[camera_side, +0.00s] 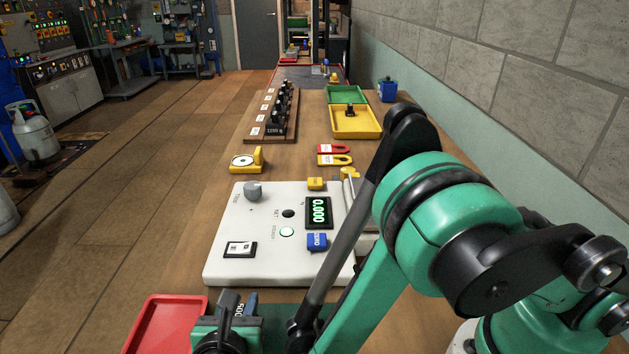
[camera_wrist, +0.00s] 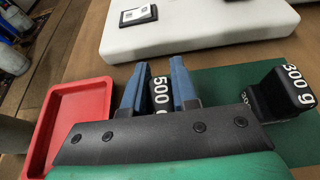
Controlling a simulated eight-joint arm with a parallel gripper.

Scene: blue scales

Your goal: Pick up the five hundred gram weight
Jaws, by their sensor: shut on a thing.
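The five hundred gram weight (camera_wrist: 159,92) is black with white "500 g" lettering. In the wrist view it sits between the two blue fingers of my gripper (camera_wrist: 158,88), which are shut on it. In the side view my gripper (camera_side: 238,303) is at the bottom, and only a small part of the weight shows beside its fingers. A black weight marked "300 g" (camera_wrist: 280,93) stands to the right in the wrist view, apart from my gripper. Whether the held weight touches the surface below cannot be told.
A red tray (camera_side: 150,325) lies left of my gripper. A white panel (camera_side: 225,262) with a display reading 0.000 (camera_side: 319,212) lies beyond it. A green mat (camera_wrist: 215,82) is under the 300 g weight. Yellow (camera_side: 366,128) and green (camera_side: 336,91) trays stand farther back.

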